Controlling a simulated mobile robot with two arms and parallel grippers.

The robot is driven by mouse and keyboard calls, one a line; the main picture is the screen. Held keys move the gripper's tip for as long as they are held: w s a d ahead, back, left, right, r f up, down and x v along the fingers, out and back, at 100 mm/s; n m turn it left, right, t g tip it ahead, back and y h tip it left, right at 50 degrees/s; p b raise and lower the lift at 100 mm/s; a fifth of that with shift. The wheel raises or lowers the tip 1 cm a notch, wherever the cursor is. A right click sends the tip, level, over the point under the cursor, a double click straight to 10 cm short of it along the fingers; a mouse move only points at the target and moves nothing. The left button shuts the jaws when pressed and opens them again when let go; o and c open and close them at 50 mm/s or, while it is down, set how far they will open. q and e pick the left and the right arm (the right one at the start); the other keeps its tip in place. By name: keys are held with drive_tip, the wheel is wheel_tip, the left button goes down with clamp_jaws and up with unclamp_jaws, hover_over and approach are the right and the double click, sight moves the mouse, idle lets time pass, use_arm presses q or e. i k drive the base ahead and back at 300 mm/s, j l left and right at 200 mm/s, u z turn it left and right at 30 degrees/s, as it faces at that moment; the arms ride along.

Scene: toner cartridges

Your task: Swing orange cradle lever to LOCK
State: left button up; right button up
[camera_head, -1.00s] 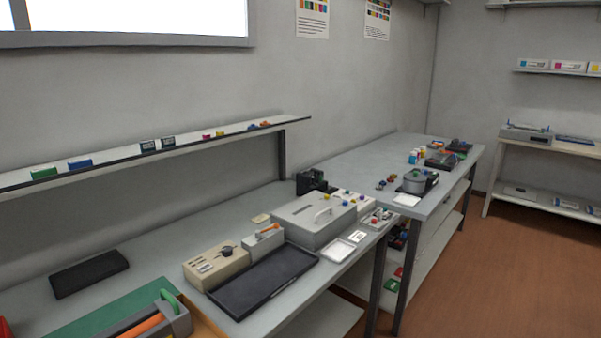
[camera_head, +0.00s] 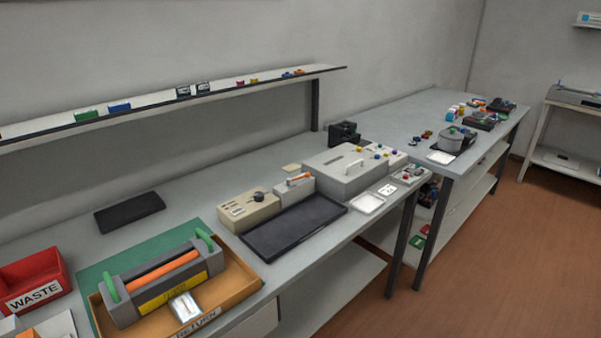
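A small grey block (camera_head: 292,190) stands on the bench behind the black tray, with a small orange bar (camera_head: 299,178) on its top that looks like a lever. Its LOCK marking is too small to read. A grey toner cartridge (camera_head: 128,302) with a long orange roller (camera_head: 164,270) lies at the lower left. It has a green tab (camera_head: 109,288) at its left end and another green tab (camera_head: 206,239) at its right end. Neither of my grippers shows in the view.
The cartridge sits over a brown RETURN tray (camera_head: 250,290) and a green mat (camera_head: 98,268). A red WASTE bin (camera_head: 35,283) is at the left. A beige box with a knob (camera_head: 248,209), a black tray (camera_head: 292,228) and a large grey case (camera_head: 345,172) stand along the bench. A shelf (camera_head: 150,103) runs above.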

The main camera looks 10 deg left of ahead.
sight(307, 175)
drive_tip(key=i+l+u, duration=0.2)
drive_tip(key=i+l, duration=0.2)
drive_tip(key=l, duration=0.25)
drive_tip(key=i+l+u, duration=0.15)
drive_tip(key=l, duration=0.2)
drive_tip(key=i+l+u, duration=0.1)
drive_tip(key=i+l, duration=0.15)
drive_tip(key=l, duration=0.15)
drive_tip(key=i+l+u, duration=0.1)
drive_tip(key=l, duration=0.3)
drive_tip(key=i, duration=0.05)
